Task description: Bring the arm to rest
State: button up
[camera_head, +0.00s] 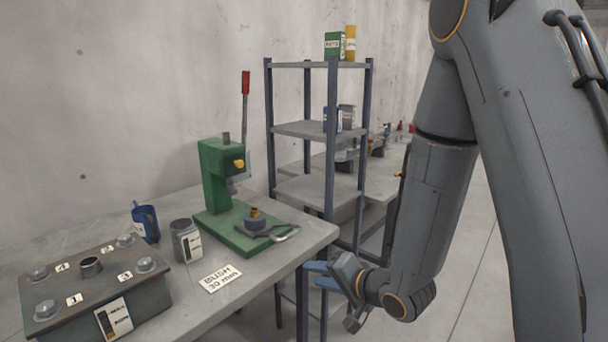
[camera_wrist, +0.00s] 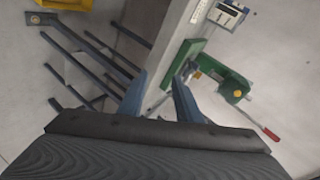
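My arm reaches down on the right side of the head view. My gripper (camera_head: 312,274) hangs just off the right end of the workbench (camera_head: 180,305), and its blue fingers point left. In the wrist view the two blue fingers of my gripper (camera_wrist: 158,86) stand apart, with nothing held between them. The bench edge and the green press show beyond them.
A green press (camera_head: 215,180) with a red-tipped lever stands on the bench. A grey box with numbered bolts (camera_head: 150,290), a blue mug (camera_head: 146,223) and a grey can (camera_head: 185,240) are nearby. A shelf rack (camera_head: 331,190) stands behind my gripper. Open floor lies right.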

jog(key=s+d+n+g+h, duration=0.3)
jog(key=d+h, duration=0.3)
jog(key=d, duration=0.6)
jog(key=s+d+r+n+g+h, duration=0.1)
jog(key=s+d+g, duration=0.1)
jog(key=s, duration=0.5)
jog(key=s+d+r+n+g, duration=0.1)
jog(key=s+g, duration=0.3)
jog(key=s, duration=0.4)
jog(key=shift+s+d+n+h, duration=0.3)
jog(key=shift+d+n+h, duration=0.1)
jog(key=shift+n, duration=0.3)
